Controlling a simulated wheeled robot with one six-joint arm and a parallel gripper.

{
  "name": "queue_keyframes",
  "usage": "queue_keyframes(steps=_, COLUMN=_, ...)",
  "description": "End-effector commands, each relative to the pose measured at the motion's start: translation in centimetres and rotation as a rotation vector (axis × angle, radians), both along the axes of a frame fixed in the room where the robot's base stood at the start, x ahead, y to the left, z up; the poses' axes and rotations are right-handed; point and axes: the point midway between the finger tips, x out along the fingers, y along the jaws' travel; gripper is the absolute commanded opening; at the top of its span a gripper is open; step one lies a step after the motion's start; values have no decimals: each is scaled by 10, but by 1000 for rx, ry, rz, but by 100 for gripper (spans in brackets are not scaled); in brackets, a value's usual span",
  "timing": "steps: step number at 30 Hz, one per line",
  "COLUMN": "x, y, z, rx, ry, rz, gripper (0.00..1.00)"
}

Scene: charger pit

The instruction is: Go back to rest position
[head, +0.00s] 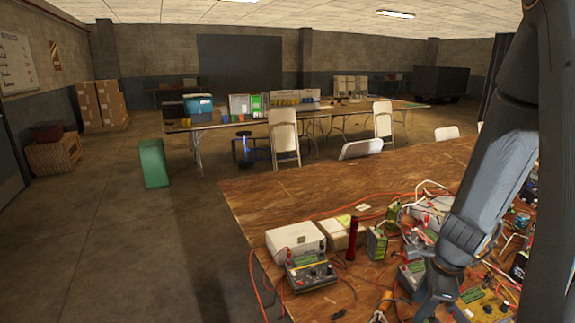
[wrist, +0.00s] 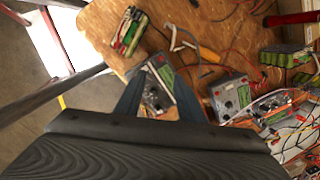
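My gripper (head: 432,298) is low over the cluttered wooden table (head: 262,192) at the right of the head view, with my arm reaching down to it from the upper right. In the wrist view my gripper (wrist: 160,78) has its two dark fingers apart, with a clear gap between them. A grey meter with a green display (wrist: 157,92) shows in that gap, seemingly on the table beyond the fingers. I see nothing clamped. In the head view, my forearm hides part of the table's right side.
Meters, cables and green battery packs (head: 377,243) crowd the table around my gripper. A white box (head: 295,238) and a dark red cylinder (head: 351,238) stand at its front left. The table's far left is bare. Chairs (head: 284,135) and a green box (head: 154,163) stand beyond.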

Motion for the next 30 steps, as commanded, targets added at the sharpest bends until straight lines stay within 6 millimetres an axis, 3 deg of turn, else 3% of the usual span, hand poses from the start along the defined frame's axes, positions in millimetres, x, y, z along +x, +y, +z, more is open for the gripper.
queue_keyframes(steps=1, x=3, y=24, z=19, rx=-39, ry=-20, rz=203, gripper=35)
queue_keyframes(steps=6, x=-6, y=86, z=62, rx=-177, ry=-60, rz=870, gripper=35)
queue_keyframes(steps=12, x=-23, y=130, z=92, rx=-306, ry=-84, rz=1419, gripper=35)
queue_keyframes(steps=19, x=-41, y=163, z=117, rx=-438, ry=-98, rz=1904, gripper=35)
queue_keyframes(steps=30, x=-40, y=162, z=52, rx=-370, ry=-53, rz=1908, gripper=35)
